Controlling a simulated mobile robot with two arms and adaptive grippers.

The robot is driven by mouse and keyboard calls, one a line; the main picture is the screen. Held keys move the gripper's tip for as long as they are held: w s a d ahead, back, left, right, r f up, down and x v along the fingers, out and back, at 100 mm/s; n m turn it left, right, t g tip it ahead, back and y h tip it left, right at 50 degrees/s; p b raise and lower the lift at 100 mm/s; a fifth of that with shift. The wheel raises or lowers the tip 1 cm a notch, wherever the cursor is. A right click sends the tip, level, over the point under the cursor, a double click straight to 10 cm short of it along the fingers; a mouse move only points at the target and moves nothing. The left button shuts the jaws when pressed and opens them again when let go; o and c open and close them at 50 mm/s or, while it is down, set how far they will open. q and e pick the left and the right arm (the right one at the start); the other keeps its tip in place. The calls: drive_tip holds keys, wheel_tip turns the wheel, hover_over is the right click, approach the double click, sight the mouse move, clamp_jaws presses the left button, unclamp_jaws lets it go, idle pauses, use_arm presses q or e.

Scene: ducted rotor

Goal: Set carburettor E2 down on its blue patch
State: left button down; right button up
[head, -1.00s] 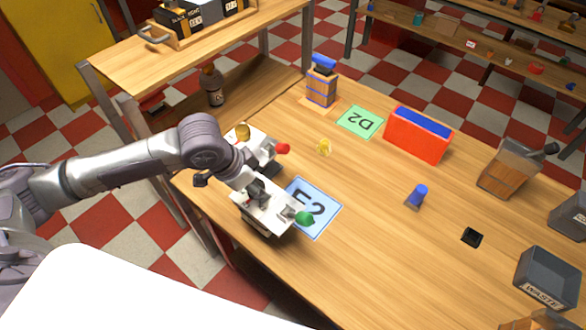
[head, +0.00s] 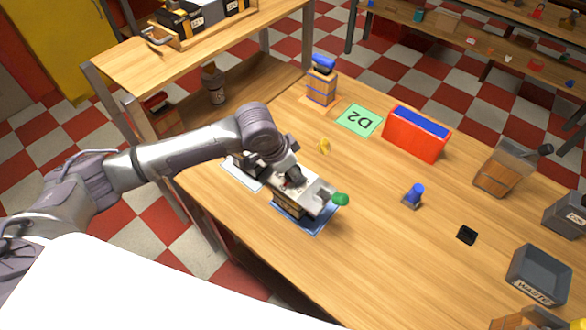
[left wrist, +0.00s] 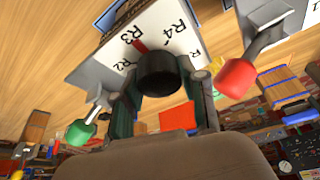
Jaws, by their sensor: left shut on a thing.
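Carburettor E2 has a white top plate, a dark and wooden body (head: 288,207) and a lever with a green knob (head: 340,199). My left gripper (left wrist: 160,90) is shut on its black round knob, above the plate marked R3 and R4 (left wrist: 150,42). The carburettor is over the blue patch (head: 318,228) and covers most of it, including its lettering. It looks about upright in the head view. I cannot tell whether its base touches the patch. My right gripper is not in view.
A red-knobbed lever (left wrist: 236,78) is close beside my gripper.

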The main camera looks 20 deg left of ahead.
use_arm(q)
drive_tip(key=shift+f, duration=0.3)
drive_tip(key=c, duration=0.6)
unclamp_jaws()
drive_tip(key=shift+c, duration=0.2)
drive_tip(key=shift+r, duration=0.2)
drive_tip(key=p+v, duration=1.1)
drive_tip(key=p, duration=0.1)
drive_tip(key=shift+s+a+r, duration=0.2)
drive_tip(key=shift+a+r, duration=0.05)
drive_tip(key=shift+r, duration=0.05)
